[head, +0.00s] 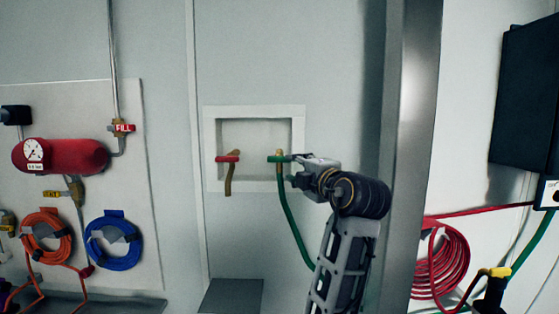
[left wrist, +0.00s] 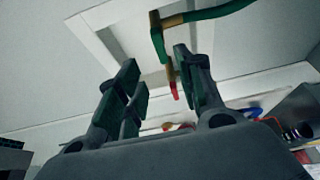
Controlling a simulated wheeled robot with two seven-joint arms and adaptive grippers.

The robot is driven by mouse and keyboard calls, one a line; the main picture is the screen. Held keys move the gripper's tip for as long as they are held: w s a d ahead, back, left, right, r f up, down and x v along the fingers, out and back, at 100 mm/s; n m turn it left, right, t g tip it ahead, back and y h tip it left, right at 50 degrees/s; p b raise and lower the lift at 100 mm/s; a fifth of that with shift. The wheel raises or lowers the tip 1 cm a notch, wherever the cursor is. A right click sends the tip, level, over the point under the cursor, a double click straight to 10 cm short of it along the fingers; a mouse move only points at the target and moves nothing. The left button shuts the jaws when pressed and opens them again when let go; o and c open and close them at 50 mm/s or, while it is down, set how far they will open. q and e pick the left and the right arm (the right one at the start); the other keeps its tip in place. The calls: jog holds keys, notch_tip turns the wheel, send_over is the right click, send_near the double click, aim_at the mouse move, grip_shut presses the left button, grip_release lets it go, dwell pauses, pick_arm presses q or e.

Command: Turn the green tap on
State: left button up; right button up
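The green tap (head: 277,159) sits on the right side of a white recessed wall box. It has a green handle, a brass body and a green hose hanging below. My left gripper (head: 292,162) is just right of the handle, its tips by the handle's right end. In the left wrist view, the fingers of my left gripper (left wrist: 156,60) are apart with a gap between them. The green handle (left wrist: 157,44) shows at the fingertips, in line with the gap. I cannot tell whether they touch it. My right gripper is not in view.
A red tap (head: 228,158) is to the left in the same wall box (head: 255,111). A red tank (head: 75,156) and coiled orange and blue hoses (head: 114,240) hang on the left panel. A metal post (head: 415,120) and red hose coil (head: 443,265) are at right.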

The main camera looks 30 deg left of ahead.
aim_at(281, 161)
pick_arm(q)
jog(key=shift+p+x, duration=2.3)
jog(key=shift+x, duration=4.25)
grip_shut()
